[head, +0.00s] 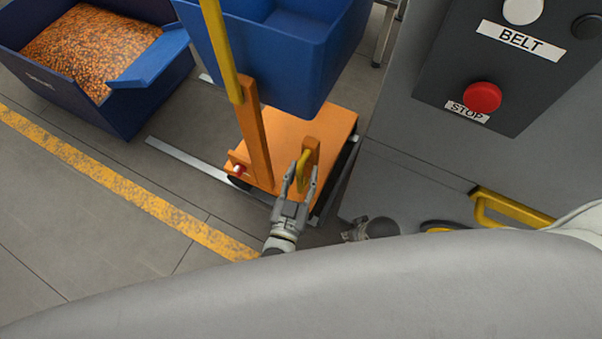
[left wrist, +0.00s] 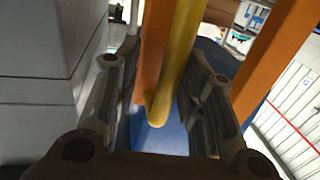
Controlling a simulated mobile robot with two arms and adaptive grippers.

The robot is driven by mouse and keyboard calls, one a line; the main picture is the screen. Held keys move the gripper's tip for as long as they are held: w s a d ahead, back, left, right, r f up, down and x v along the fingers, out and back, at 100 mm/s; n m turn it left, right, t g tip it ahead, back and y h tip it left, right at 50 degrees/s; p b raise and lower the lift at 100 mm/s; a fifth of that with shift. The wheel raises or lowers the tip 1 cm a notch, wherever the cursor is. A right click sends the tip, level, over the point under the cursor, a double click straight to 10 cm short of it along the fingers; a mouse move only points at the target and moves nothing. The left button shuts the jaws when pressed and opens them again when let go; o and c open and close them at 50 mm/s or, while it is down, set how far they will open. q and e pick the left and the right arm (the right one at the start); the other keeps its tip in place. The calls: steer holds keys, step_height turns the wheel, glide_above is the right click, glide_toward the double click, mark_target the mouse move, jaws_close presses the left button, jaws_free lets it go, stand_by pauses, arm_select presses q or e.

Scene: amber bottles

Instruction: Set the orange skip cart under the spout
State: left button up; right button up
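The orange skip cart (head: 336,122) stands on the floor at the middle of the head view. It carries a blue tub (head: 285,65) and has upright orange posts with yellow handle bars. My left gripper (head: 303,180) is at the near post, its fingers on either side of the yellow handle (head: 303,168). In the left wrist view, the yellow handle (left wrist: 181,60) lies between the spread fingers, with a gap on the left; contact on the right is unclear. My right gripper (head: 357,231) shows small and partly hidden; its state is unclear. I see no spout.
A blue skip (head: 125,118) full of orange-brown pieces stands at upper left. A grey machine with a BELT panel and red STOP button (head: 482,97) is close on the right. A metal floor strip (head: 185,160) and yellow line (head: 130,190) cross the open floor at left.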

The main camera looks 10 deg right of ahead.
arm_select(q)
steer(key=shift+a, duration=0.1)
steer(key=v, duration=1.2)
steer(key=shift+w+f, duration=0.1)
